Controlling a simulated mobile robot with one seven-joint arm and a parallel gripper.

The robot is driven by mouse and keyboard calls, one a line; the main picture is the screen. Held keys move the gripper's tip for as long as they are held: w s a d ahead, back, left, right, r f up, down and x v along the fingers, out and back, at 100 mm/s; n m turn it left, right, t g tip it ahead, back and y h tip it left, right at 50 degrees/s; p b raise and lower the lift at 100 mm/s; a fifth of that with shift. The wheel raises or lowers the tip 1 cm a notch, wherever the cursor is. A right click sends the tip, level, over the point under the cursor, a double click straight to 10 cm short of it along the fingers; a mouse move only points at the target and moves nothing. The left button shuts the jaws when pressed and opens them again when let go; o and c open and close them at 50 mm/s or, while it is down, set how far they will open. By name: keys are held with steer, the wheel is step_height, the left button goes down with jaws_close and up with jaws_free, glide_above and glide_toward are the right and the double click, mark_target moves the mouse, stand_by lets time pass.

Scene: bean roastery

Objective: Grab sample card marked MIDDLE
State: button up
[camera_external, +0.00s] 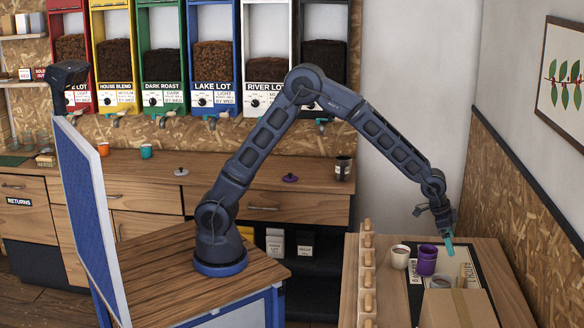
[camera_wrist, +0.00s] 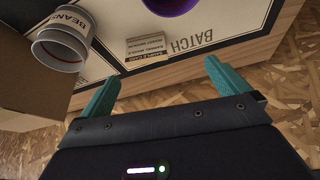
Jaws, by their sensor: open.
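A small pale sample card block (camera_wrist: 147,51) lies by the word BATCH on the printed mat (camera_wrist: 225,22) in the wrist view. It shows several lines of small print and a darker strip along its lower edge. I cannot read which part, if any, says MIDDLE. My gripper (camera_wrist: 160,74) is open and empty; its two teal fingers are spread, with the card beyond them and between their lines. In the external view my gripper (camera_external: 450,246) hangs over the right-hand table, near a purple canister. I cannot make out the card there.
A tin marked BEANS (camera_wrist: 63,49) stands left of the card, beside a cardboard box (camera_external: 457,308). The purple canister (camera_external: 427,260) and a pale cup (camera_external: 399,257) stand close by. A wooden rack (camera_external: 367,285) lines the table's left edge. A wall is on the right.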

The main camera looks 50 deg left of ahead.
mark_target(462, 277)
steer(key=d+f, duration=0.2)
steer(key=f, duration=0.2)
steer(key=d+f, duration=0.2)
steer(key=f, duration=0.2)
steer(key=w+d+f, duration=0.1)
steer(key=d+f, duration=0.1)
steer(key=f, duration=0.2)
steer(key=shift+w+d+f, duration=0.1)
steer(key=shift+d+f, duration=0.1)
steer(key=shift+d, duration=0.2)
steer(key=c, duration=1)
